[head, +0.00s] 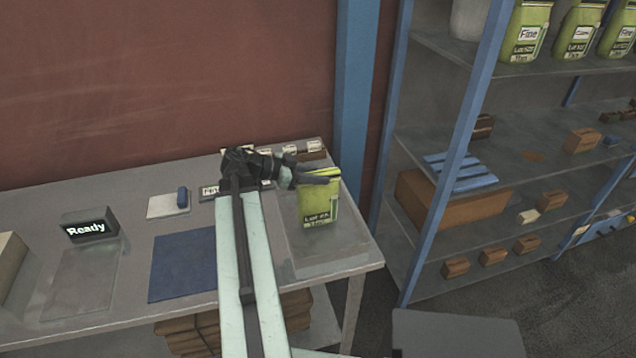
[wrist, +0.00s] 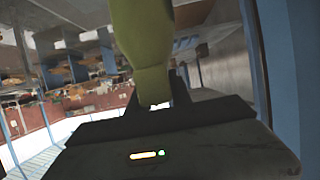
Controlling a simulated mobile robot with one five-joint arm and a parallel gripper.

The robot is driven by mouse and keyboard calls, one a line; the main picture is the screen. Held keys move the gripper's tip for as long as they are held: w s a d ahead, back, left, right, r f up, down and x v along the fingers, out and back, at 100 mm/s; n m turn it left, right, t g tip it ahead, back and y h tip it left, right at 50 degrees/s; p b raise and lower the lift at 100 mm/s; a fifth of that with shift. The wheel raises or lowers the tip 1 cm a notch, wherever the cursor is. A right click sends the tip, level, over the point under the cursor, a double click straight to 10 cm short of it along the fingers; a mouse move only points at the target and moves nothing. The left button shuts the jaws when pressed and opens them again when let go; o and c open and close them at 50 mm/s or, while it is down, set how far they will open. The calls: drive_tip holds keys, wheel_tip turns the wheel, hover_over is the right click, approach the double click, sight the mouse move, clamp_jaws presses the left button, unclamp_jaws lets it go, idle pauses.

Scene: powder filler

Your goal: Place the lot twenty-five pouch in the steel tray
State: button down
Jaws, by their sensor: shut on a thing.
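A green pouch (head: 319,205) hangs upright from my gripper (head: 318,176) in the head view. Its label seems to read "Lot 25", but the print is small. My gripper is shut on the top of the pouch. In the wrist view the green pouch (wrist: 142,45) fills the upper middle, between the fingers. A grey tray (head: 340,255) lies at the right end of the table, below and behind the pouch in the picture. Whether the pouch touches the tray cannot be told. A second flat grey tray or plate (head: 80,285) lies at the left of the table.
A "Ready" display (head: 90,227), a blue mat (head: 183,265) and a pale pad with a blue item (head: 168,204) are on the table. A blue post (head: 352,110) and shelf rack (head: 455,150) with green pouches stand at right.

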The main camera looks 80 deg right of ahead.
drive_tip(key=shift+f, duration=0.5)
drive_tip(key=c, duration=1.2)
unclamp_jaws()
drive_tip(key=shift+o, duration=0.2)
drive_tip(key=shift+r+p, duration=0.3)
drive_tip(key=shift+p, duration=0.05)
drive_tip(key=p+v, duration=0.4)
drive_tip(key=v, duration=0.8)
drive_tip(key=shift+f, duration=0.2)
